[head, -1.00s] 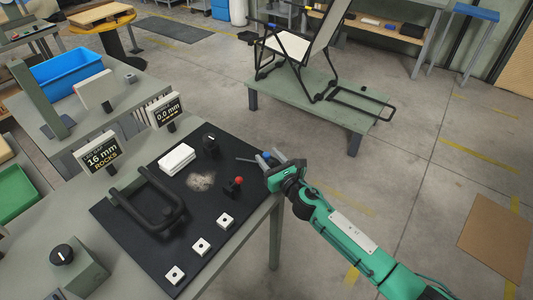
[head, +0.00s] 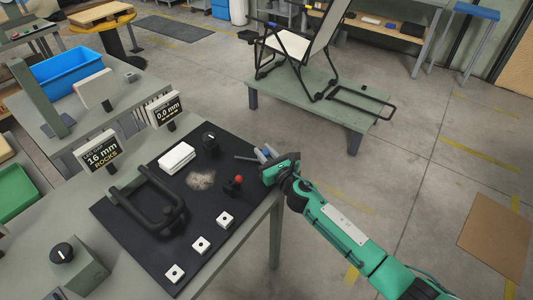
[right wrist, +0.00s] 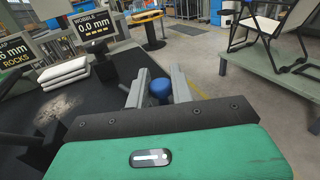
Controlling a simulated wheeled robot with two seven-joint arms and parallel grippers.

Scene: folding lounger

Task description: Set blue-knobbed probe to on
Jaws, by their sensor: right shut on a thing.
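The blue-knobbed probe shows its round blue knob (right wrist: 159,88) between the two grey fingers of my right gripper in the right wrist view. In the head view the knob (head: 262,156) is small and partly hidden by the fingers, at the right edge of the black mat. My right gripper (head: 257,156) is shut on the probe there, with my green arm reaching in from the lower right. The probe's lower part is hidden. My left gripper is not in view.
A red-knobbed probe (head: 236,182) stands on the black mat (head: 190,235) beside a black tubular frame (head: 147,205), white pads (head: 176,158) and a black dial (head: 210,140). Displays read "16 mm ROCKS" (head: 101,153) and "0.0 mm" (head: 164,109). Open floor lies right of the bench.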

